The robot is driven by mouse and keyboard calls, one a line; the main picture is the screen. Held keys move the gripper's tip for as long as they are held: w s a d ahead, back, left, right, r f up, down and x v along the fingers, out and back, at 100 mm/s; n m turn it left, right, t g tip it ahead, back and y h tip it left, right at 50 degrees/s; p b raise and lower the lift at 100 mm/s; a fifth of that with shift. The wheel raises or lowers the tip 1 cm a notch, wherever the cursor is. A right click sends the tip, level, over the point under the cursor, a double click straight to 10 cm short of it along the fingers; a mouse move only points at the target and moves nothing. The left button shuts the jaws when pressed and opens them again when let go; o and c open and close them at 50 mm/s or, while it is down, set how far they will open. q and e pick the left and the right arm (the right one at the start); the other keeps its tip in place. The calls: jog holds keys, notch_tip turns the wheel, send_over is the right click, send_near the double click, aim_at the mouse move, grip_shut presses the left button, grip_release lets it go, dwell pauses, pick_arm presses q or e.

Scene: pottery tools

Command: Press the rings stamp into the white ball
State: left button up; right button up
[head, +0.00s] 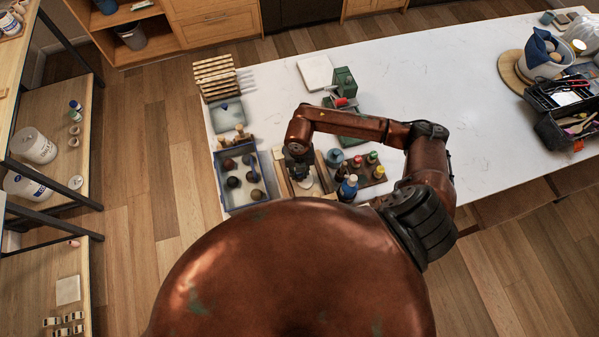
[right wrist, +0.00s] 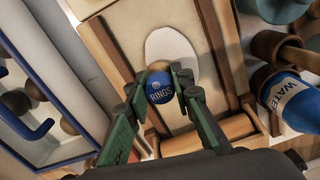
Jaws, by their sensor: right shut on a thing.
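The rings stamp (right wrist: 159,88) shows in the right wrist view as a round blue end lettered "RINGS". My right gripper (right wrist: 160,92) is shut on it, with a green finger at each side. In the head view this gripper (head: 298,162) points down over the wooden board at the left part of the table. The white clay (right wrist: 172,48) lies on the board under and beyond the stamp and looks like a pale oval; it also shows in the head view (head: 305,183). The stamp's lower end is hidden, so I cannot tell whether it touches the clay. My left gripper is out of view.
A blue tray (head: 219,181) with several dark balls stands left of the board. A rack of small bottles (head: 373,179) and a blue water bottle (head: 348,188) stand right of it. A wooden roller (right wrist: 208,134) lies at the board's near end. The table's middle is clear.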

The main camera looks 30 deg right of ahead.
jog(key=shift+r+p, duration=1.8)
jog(key=shift+r, duration=1.15)
